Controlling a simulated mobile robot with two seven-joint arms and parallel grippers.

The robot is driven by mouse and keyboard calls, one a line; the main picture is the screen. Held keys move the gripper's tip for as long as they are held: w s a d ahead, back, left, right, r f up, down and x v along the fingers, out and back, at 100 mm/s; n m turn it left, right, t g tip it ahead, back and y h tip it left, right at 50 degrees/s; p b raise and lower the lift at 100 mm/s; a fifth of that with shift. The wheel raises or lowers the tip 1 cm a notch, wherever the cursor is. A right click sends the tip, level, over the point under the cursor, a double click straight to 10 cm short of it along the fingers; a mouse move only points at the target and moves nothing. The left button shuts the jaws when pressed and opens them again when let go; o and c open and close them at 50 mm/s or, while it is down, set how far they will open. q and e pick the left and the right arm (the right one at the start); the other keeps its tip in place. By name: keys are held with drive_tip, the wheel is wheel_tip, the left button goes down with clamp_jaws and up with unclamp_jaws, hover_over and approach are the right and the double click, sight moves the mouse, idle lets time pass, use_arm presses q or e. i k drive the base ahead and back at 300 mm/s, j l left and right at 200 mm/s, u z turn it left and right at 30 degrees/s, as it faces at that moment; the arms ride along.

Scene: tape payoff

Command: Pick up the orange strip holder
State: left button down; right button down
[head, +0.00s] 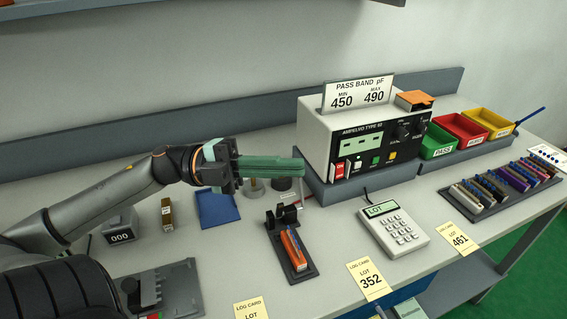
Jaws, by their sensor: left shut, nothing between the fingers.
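An orange strip holder (294,250) lies lengthwise in a narrow dark tray (303,272) on the bench, in front of a small black fixture (283,215). My left gripper (301,166) reaches in from the left with its green fingers together and nothing between them. In the picture its fingertips are above the black fixture and the orange strip holder, apart from both. A dark rack (474,211) at the right holds several strip holders in different colours. My right gripper is not in view.
A white meter (353,137) with an orange-topped box (414,99) stands behind. Green (437,142), red (460,127) and yellow bins (488,121) are at the back right. A calculator (393,231) lies right of the tray. A blue pad (217,208) and small blocks are left.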

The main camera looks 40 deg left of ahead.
sight(299, 260)
drive_tip(key=k+l, duration=0.8)
